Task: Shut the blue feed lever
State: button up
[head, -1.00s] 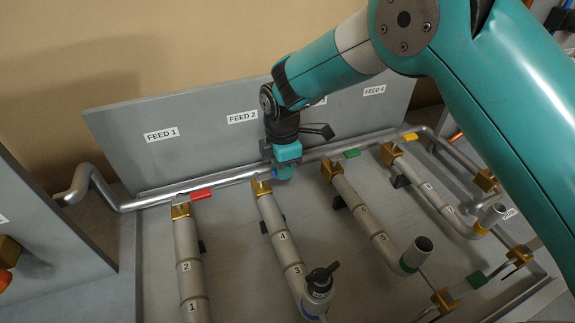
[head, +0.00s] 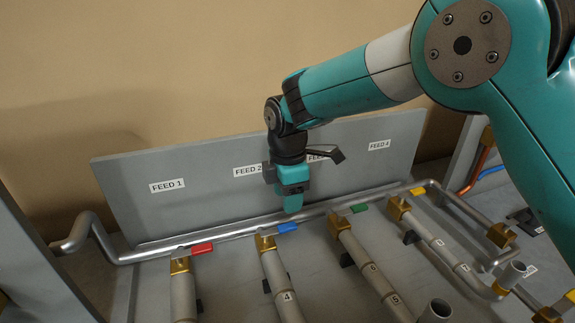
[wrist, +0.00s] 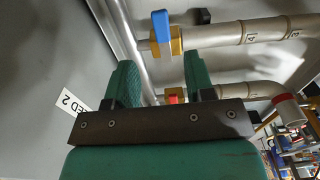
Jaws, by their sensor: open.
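The blue feed lever (head: 287,228) sits on a brass valve (head: 265,243) below the FEED 2 label (head: 247,171). It lies crosswise to its grey branch pipe (head: 278,277), roughly along the silver header pipe. In the wrist view the blue lever (wrist: 161,32) stands beyond the fingertips, square to its pipe. My gripper (head: 292,205) points down above the lever, apart from it in the head view. In the wrist view my gripper (wrist: 160,75) has its two green fingers spread, with no lever held between them.
The red lever (head: 202,248), green lever (head: 359,208) and yellow lever (head: 417,190) sit on neighbouring valves, also crosswise to their pipes. The silver header pipe (head: 230,236) runs below the grey label panel (head: 215,200).

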notch_tip(320, 180, up, 10)
jog(key=b, duration=0.1)
dwell(0.4)
